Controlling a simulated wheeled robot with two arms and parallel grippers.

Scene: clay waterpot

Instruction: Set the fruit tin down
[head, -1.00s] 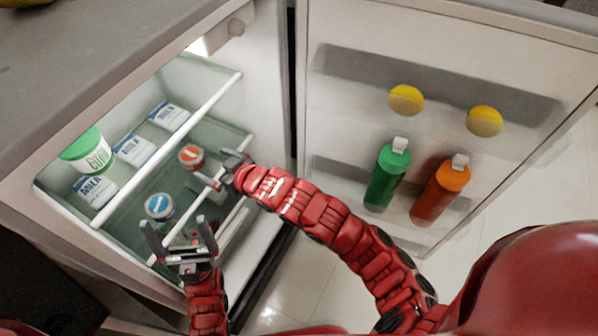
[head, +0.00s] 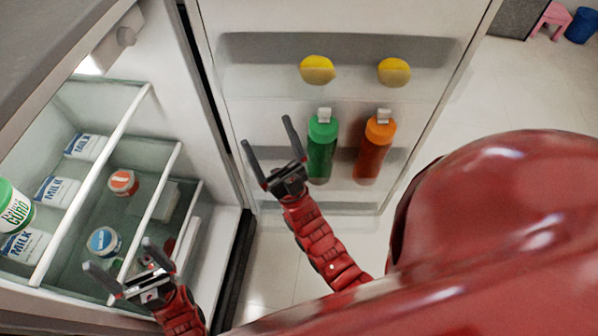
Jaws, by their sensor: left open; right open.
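Two tins stand on a glass shelf inside the open fridge, left in the head view. One has an orange-red top (head: 123,183); the other has a blue top (head: 104,242) and is nearer to me. I cannot read which is the fruit tin. My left gripper (head: 118,254) is open and empty, in front of the blue-topped tin and low in the fridge opening. My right gripper (head: 266,133) is open and empty, before the fridge door, just left of the green bottle and apart from the tins.
Several milk cartons (head: 57,191) and a green-and-white tub (head: 14,207) are on the upper shelf. The open door (head: 270,85) holds two yellow fruits (head: 317,69), a green bottle (head: 322,146) and an orange bottle (head: 374,147). White shelf bars (head: 150,213) cross the fridge front.

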